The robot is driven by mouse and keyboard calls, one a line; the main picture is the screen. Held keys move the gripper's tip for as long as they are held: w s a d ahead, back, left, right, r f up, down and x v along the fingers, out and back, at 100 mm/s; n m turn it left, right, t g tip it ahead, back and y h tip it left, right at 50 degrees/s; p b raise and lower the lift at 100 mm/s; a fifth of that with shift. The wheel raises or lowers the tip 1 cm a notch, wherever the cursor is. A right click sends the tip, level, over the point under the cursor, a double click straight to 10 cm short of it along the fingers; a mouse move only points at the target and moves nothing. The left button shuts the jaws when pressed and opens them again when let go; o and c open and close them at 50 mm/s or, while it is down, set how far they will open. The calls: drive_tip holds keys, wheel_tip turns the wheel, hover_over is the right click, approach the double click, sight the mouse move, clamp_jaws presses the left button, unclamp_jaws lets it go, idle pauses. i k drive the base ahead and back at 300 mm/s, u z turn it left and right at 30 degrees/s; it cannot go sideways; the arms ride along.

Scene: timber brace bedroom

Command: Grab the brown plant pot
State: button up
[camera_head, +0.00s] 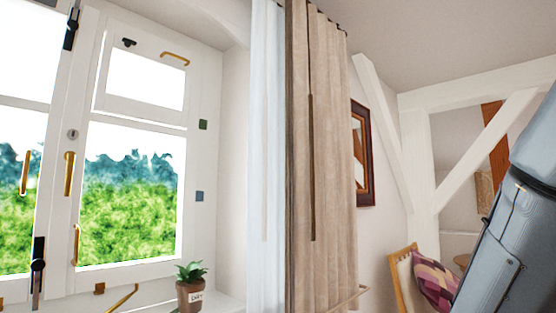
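The brown plant pot (188,298) stands on the white window sill at the bottom of the view, left of the curtains. It holds a small green leafy plant (191,271) and has a pale label with dark writing on its front. The pot looks upright, and nothing covers it. My grey arm shows at the right edge, well apart from the pot. My gripper is out of the frame.
A white window (135,190) with brass handles is behind and left of the pot. A sheer white curtain (267,160) and a beige curtain (330,170) hang to its right. A wooden chair (402,285) with a purple patterned cushion (434,283) stands at lower right.

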sight(190, 287)
drive_tip(key=u, duration=1.7)
drive_tip(key=i, duration=1.45)
drive_tip(key=z, duration=1.1)
